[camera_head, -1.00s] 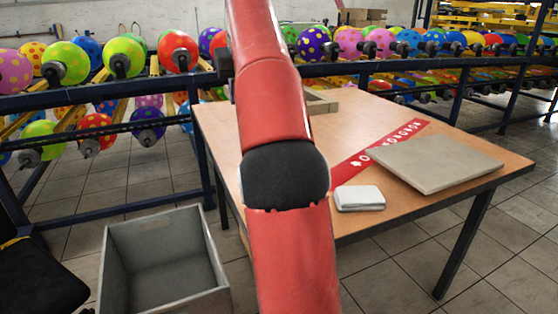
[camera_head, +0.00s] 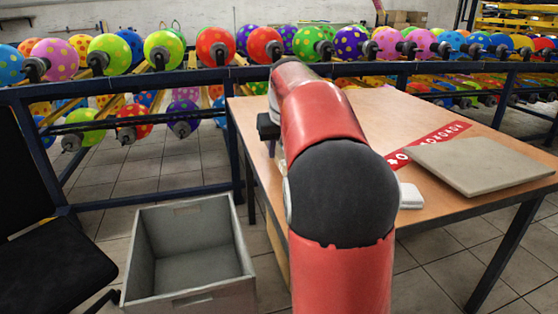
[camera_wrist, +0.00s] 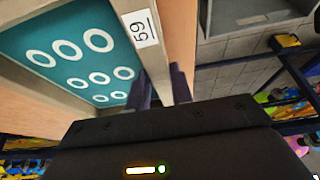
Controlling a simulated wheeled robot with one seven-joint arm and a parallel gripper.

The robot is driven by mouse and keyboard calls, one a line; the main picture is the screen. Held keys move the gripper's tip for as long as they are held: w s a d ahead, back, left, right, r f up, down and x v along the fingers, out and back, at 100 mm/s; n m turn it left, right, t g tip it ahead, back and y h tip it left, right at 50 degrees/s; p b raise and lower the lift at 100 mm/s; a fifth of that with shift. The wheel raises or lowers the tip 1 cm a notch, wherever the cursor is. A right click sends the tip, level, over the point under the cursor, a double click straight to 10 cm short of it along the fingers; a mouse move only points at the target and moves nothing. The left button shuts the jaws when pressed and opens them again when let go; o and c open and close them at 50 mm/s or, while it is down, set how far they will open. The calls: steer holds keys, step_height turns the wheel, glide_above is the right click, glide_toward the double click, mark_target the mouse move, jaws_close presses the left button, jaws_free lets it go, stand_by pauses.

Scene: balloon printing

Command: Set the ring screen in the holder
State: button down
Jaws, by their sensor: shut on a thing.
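The ring screen (camera_wrist: 75,60) shows in the wrist view as a teal mesh with several white rings. It has a pale frame (camera_wrist: 158,65) and a white label reading 59. My gripper (camera_wrist: 161,86) is shut on the near edge of this frame, one finger on each side. In the head view my red arm reaches down over the table's left side, and the screen and my fingertips are hidden there. I cannot make out the holder for certain. A wooden panel (camera_wrist: 182,35) runs close beside the screen frame in the wrist view.
The wooden table (camera_head: 410,115) carries a grey board (camera_head: 485,165), a red strip (camera_head: 440,135) and a white pad (camera_head: 411,196). A grey crate (camera_head: 188,205) stands on the floor left of my arm. A black chair (camera_head: 60,265) is far left. Balloon racks line the back.

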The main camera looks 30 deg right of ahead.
steer(key=shift+f, duration=1.4)
steer(key=shift+f, duration=0.15)
steer(key=c, duration=1.2)
jaws_free()
steer(key=shift+c, duration=0.2)
